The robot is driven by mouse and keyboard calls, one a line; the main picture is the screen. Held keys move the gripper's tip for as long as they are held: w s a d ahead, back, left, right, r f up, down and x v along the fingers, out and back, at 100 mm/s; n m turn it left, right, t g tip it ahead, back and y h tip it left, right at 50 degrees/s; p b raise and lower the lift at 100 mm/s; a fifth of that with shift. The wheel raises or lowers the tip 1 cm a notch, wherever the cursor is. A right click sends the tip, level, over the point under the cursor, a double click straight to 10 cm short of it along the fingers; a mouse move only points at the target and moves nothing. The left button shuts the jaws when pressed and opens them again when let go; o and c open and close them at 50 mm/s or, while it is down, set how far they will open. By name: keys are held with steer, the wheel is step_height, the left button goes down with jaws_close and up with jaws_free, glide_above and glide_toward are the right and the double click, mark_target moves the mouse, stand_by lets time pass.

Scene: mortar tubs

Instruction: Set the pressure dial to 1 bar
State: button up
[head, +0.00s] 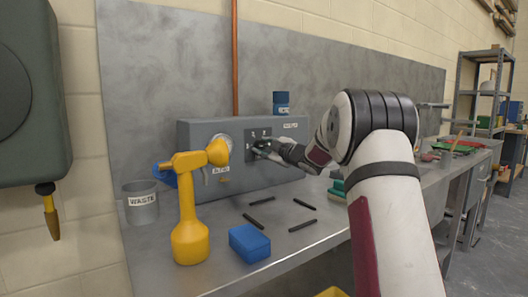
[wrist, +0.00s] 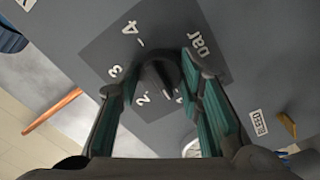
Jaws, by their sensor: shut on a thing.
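The pressure dial is a black knob (wrist: 158,72) on a dark square plate marked 2, 3, 4 and "bar" in white. A further mark at the lower right of the knob is partly hidden by a finger. My gripper (wrist: 160,84) is shut on the knob, with one green-padded finger on each side. I cannot tell surely which mark the knob points to. In the head view, the dial plate (head: 252,134) is on the front of a grey box (head: 290,128), and my gripper (head: 264,150) reaches it from the right, covering the knob.
A yellow jointed fixture (head: 190,215) stands left of the arm, in front of a round white gauge (head: 231,139). A waste bin (head: 141,205), a blue block (head: 249,242) and several black sticks are on the metal bench (head: 285,228). A copper pipe (head: 235,60) runs up behind.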

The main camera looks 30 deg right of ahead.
steer(key=shift+n, duration=0.5)
steer(key=o, duration=1.2)
steer(key=shift+c, duration=0.2)
steer(key=shift+s, duration=0.1)
steer(key=s, duration=1.2)
steer(key=shift+d, duration=0.2)
steer(key=shift+w, duration=0.1)
